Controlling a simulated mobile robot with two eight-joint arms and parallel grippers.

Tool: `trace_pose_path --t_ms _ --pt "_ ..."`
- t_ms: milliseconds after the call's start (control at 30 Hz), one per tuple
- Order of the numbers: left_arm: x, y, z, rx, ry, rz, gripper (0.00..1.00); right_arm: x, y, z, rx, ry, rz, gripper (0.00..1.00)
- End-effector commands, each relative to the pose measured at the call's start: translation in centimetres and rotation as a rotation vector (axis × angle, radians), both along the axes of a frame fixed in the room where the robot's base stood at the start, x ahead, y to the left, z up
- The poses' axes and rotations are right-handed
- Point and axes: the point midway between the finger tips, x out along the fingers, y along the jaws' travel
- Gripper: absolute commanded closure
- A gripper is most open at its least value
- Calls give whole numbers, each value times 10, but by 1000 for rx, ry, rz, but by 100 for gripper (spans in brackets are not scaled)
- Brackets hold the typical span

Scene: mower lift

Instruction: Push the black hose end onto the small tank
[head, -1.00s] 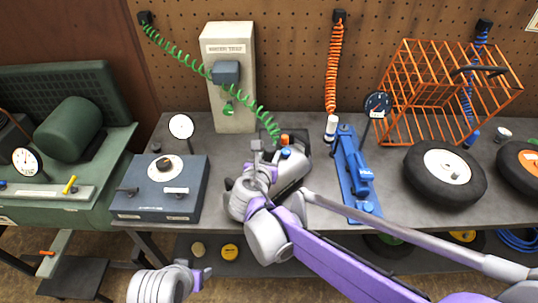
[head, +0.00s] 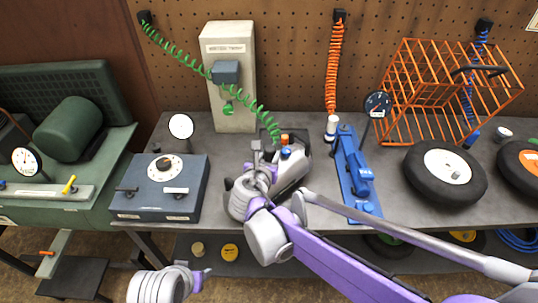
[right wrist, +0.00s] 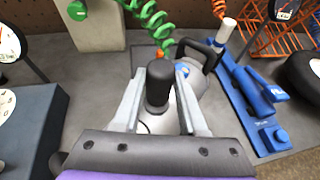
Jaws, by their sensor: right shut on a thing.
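My right gripper (right wrist: 160,100) is shut on the black hose end (right wrist: 159,84), which stands upright between its two fingers. The green coiled hose (right wrist: 155,22) hangs down to just behind the black end. The small grey tank (head: 295,172) is on the bench, with orange and blue fittings on top. In the head view, my right gripper (head: 258,150) is at the tank's left side and its arm hides part of the tank. In the right wrist view the black end overlaps the tank (right wrist: 200,82); I cannot tell whether they touch.
A blue-grey gauge box (head: 160,188) stands left of the tank. A blue jack (head: 355,175) lies close on its right, with an orange coiled hose (head: 335,65) above. A black wheel (head: 445,175) and an orange wire cage (head: 448,90) are further right.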

Motion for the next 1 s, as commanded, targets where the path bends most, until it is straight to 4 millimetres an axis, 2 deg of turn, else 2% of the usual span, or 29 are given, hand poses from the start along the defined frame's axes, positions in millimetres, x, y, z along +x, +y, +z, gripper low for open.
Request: trace_pose_path --t_ms 567,600,633,1000 --pt "-3 0 -10 0 5 0 47 0 0 -12 0 0 0 100" --pt "-3 0 -9 0 5 0 47 0 0 -11 0 0 0 51" --pt "-3 0 -9 0 5 0 47 0 0 -11 0 0 0 46" --pt "-2 0 -8 0 4 0 47 -3 1 -9 0 0 1 46"
